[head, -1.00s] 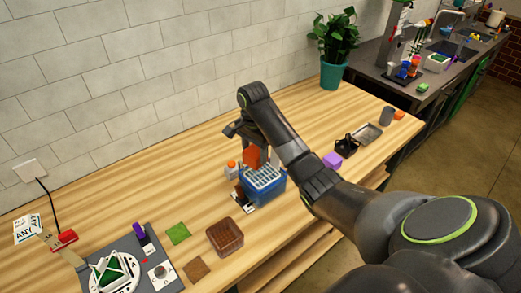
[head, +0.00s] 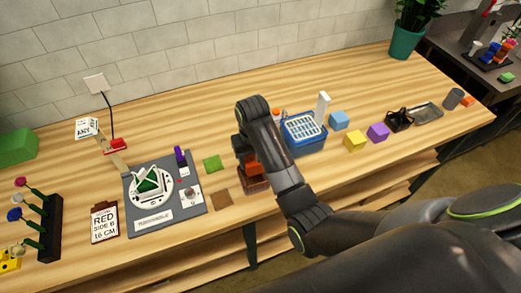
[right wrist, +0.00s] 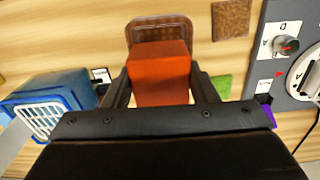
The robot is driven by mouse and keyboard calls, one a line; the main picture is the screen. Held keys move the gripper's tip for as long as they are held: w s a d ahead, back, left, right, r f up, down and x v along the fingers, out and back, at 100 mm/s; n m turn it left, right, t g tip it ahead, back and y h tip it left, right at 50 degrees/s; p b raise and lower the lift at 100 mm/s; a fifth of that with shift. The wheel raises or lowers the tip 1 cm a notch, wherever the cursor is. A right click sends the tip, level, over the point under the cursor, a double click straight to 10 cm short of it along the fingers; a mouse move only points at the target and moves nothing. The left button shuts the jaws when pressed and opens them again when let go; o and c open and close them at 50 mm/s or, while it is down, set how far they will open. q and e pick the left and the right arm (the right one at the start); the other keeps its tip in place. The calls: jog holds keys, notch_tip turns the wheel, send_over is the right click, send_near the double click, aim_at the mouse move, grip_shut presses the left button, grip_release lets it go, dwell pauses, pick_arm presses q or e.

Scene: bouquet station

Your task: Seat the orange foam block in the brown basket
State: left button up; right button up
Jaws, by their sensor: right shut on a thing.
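The orange foam block (head: 253,168) is held in my right gripper (head: 249,160), at the brown basket (head: 256,186) on the table. The right wrist view shows the block (right wrist: 160,70) between the two fingers of the gripper (right wrist: 160,85), with the basket rim (right wrist: 158,19) showing beyond it. The block and my arm hide much of the basket, so I cannot tell whether the block touches it or is inside. My left gripper is not in view.
A blue crate with a white grid (head: 306,130) stands right of the basket. A brown square (head: 222,198) and a green square (head: 213,163) lie to its left, beside a grey station board (head: 165,218). Blue (head: 339,120), yellow (head: 355,140) and purple (head: 378,131) blocks sit farther right.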

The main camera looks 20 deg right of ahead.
jog(key=shift+w+f, duration=0.1)
jog(key=shift+f, duration=2.5)
jog(key=o, duration=1.5)
jog(key=shift+f, duration=0.1)
jog(key=shift+o, duration=0.2)
jog(key=shift+r, duration=3.55)
